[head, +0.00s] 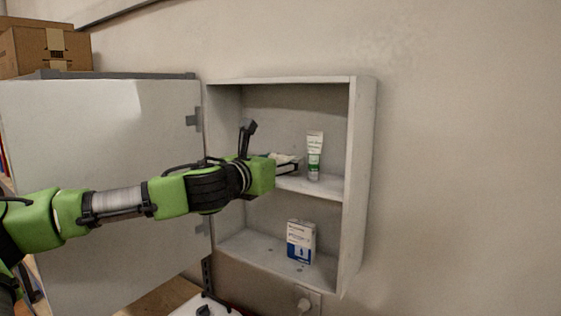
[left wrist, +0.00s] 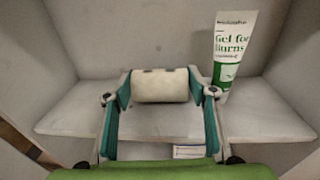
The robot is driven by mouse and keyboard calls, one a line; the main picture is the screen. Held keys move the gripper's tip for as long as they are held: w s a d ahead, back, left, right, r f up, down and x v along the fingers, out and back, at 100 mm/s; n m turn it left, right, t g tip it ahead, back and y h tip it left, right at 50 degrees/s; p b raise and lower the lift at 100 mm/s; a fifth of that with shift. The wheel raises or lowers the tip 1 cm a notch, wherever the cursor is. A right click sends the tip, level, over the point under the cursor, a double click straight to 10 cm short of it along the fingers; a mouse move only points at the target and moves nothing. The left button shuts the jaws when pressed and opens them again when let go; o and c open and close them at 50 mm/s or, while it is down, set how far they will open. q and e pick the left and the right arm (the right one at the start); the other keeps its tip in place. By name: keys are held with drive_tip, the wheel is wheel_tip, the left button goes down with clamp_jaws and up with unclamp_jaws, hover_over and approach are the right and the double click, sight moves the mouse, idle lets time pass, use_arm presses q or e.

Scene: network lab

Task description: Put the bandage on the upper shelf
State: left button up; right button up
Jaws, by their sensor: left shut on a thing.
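The bandage is a short white roll (left wrist: 160,86) held crosswise between the fingertips of my left gripper (left wrist: 160,92). In the head view my left gripper (head: 288,164) reaches into the open wall cabinet at the height of the upper shelf (head: 329,187). The bandage (head: 284,157) shows there only as a small pale patch, mostly hidden by the gripper. In the left wrist view the bandage is over the upper shelf (left wrist: 265,112); I cannot tell whether it touches the board. My right gripper is in neither view.
A white and blue box (head: 301,241) stands on the lower shelf. The cabinet door (head: 100,130) hangs open left. Cardboard boxes (head: 40,48) sit at upper left.

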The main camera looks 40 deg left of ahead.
use_arm(q)
drive_tip(key=shift+s+d, duration=0.1)
drive_tip(key=o, duration=0.9)
drive_tip(key=shift+f, duration=0.1)
